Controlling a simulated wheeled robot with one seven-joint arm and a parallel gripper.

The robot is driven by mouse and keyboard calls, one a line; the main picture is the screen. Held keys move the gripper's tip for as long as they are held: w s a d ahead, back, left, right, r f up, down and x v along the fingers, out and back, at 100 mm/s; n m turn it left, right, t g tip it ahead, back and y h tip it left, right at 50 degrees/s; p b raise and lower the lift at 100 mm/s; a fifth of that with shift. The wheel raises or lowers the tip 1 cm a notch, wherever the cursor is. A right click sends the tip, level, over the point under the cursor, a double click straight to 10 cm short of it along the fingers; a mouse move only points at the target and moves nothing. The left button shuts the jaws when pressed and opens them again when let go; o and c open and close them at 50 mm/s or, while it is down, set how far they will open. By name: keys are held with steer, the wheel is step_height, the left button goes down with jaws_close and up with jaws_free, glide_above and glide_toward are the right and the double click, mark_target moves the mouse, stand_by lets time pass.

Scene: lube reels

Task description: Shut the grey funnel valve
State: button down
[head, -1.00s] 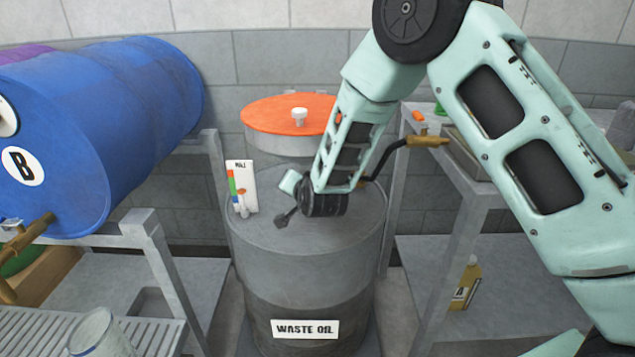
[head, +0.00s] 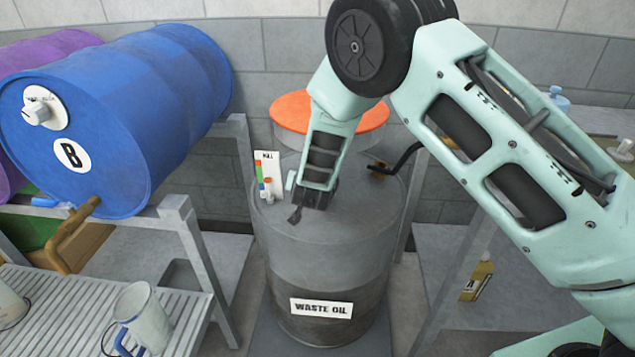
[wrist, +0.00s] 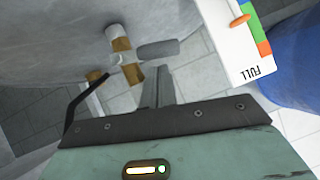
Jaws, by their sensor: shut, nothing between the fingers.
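The grey funnel (head: 284,138) with an orange lid (head: 290,107) stands behind the waste oil drum's top, partly hidden by my arm. In the wrist view the funnel's pale body (wrist: 60,35) fills the upper left. Below it is a brass and grey pipe (wrist: 121,46) with a grey valve lever (wrist: 158,49) sticking out to the right, roughly across the pipe. In the head view my arm hides this valve. My gripper (head: 295,215) is shut and empty above the drum top. In the wrist view its fingertips (wrist: 158,72) are just below the lever; I cannot tell whether they touch.
The waste oil drum (head: 325,250) stands under my gripper. A coloured level card (head: 264,176) stands left of my gripper. A blue drum (head: 130,110) on a rack and a mug (head: 140,310) are at the left.

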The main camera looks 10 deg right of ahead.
steer(key=shift+r, duration=0.4)
steer(key=v, duration=1.7)
steer(key=shift+s, duration=0.25)
steer(key=shift+a+r, duration=0.1)
